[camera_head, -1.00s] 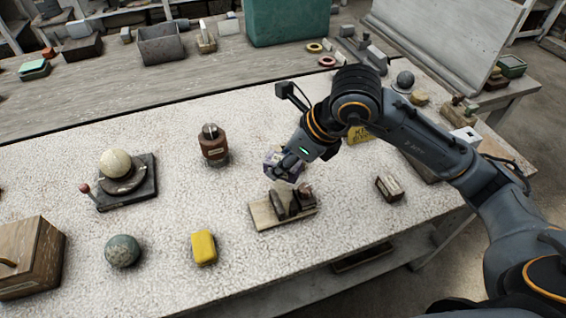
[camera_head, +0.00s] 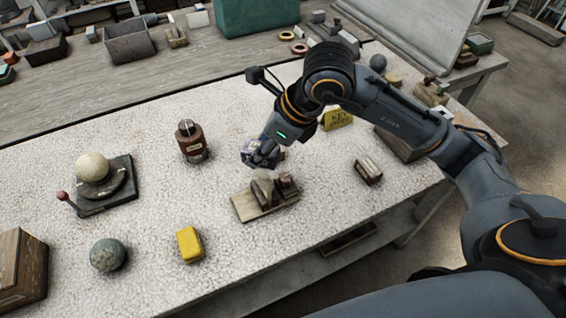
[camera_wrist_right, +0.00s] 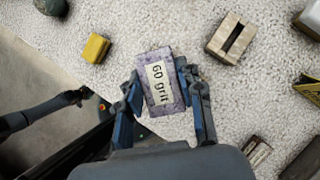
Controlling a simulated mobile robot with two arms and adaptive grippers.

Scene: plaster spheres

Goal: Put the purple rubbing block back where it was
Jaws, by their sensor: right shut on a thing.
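The purple rubbing block (camera_head: 247,151) is in my right gripper (camera_head: 264,157), behind the wooden rack in the head view. In the right wrist view the block (camera_wrist_right: 160,84) has a pale label reading "60 grit", and the right gripper's fingers (camera_wrist_right: 160,90) are shut on its two sides. I cannot tell whether the block touches the bench or hangs just above it.
A yellow block (camera_head: 189,244) and a green-grey sphere (camera_head: 108,255) lie in front at the left. A pale sphere sits on a dark stand (camera_head: 122,171). A small wooden block (camera_head: 368,169) lies right of the rack.

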